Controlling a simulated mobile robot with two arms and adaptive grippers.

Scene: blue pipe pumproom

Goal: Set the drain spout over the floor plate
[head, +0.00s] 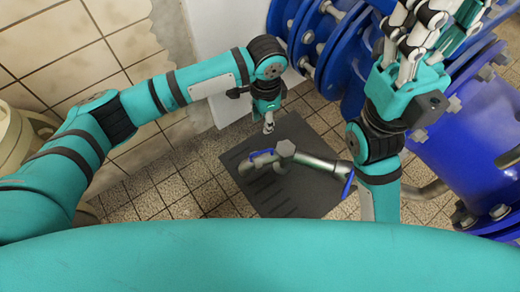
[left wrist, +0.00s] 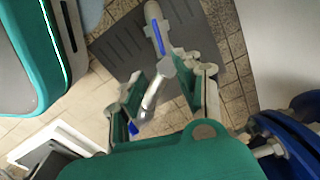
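The drain spout (head: 318,162) is a grey metal pipe with a hex-like fitting and blue parts at both ends. In the head view it lies across the dark ribbed floor plate (head: 285,200); its height over the plate is hard to tell. Its right end reaches my right arm. My left gripper (head: 268,126) points down just above and left of the fitting. In the left wrist view its fingers (left wrist: 163,93) are apart, with the spout (left wrist: 163,62) showing between them, no clear contact. My right gripper (head: 412,45) points up at the upper right, holding nothing visible.
Large blue flanged pipes (head: 455,135) with bolts stand on the right, close to my right arm. A tiled wall (head: 50,50) and a white panel (head: 222,25) are behind. Small-tiled floor (head: 185,185) is clear left of the plate.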

